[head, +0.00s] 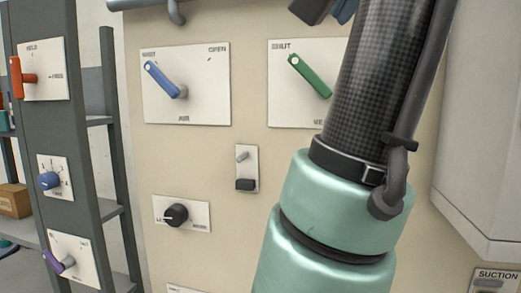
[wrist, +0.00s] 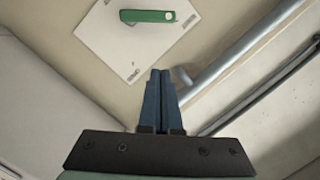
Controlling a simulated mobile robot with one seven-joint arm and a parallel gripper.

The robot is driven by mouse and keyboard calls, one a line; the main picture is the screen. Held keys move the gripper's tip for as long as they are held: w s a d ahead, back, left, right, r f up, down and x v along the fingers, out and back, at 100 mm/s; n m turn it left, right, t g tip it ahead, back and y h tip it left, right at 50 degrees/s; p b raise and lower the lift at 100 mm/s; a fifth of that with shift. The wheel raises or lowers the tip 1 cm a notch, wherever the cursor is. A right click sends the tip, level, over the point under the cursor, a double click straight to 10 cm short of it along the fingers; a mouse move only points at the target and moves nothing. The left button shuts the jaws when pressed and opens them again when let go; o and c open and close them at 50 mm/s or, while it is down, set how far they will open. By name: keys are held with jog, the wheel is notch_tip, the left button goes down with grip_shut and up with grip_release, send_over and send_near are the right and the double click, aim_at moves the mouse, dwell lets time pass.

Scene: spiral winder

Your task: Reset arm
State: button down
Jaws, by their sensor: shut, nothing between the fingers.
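My gripper (wrist: 160,75) points away from the camera in the wrist view, its two blue fingers closed together with nothing between them. In the wrist view a white plate with a green lever (wrist: 148,16) lies beyond and above the fingertips, apart from them. The same green lever (head: 310,76) shows in the head view on a plate marked SHUT, partly hidden by my arm. My arm rises through the right half of the head view. Part of my gripper shows at the top edge there.
The beige panel carries a blue lever (head: 165,80), a small switch (head: 245,184) and a black knob (head: 176,215). At left a dark rack post holds a red lever (head: 22,77), a blue knob (head: 48,181) and a purple lever (head: 58,262). A grey pipe (wrist: 240,65) runs near the fingers.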

notch_tip(320, 180, down, 6)
jog(key=w+a+n+t+h+b, duration=0.1)
jog(key=n+t+h+b, duration=0.1)
jog(key=t, duration=0.1)
jog(key=s+a+f+n+t+y+b, duration=0.2)
jog(key=s+a+f+n+t, duration=0.2)
jog(key=s, duration=0.4)
jog(key=s+a+f+n+t+y+b, duration=0.1)
jog(key=s+a+f+n+t+b, duration=0.1)
jog(key=s+a+f+n, duration=0.3)
jog(key=s+a+t, duration=0.1)
jog(key=s, duration=0.2)
jog(key=shift+t+y, duration=0.4)
jog(key=shift+w+a+f, duration=0.1)
jog(key=shift+w, duration=0.05)
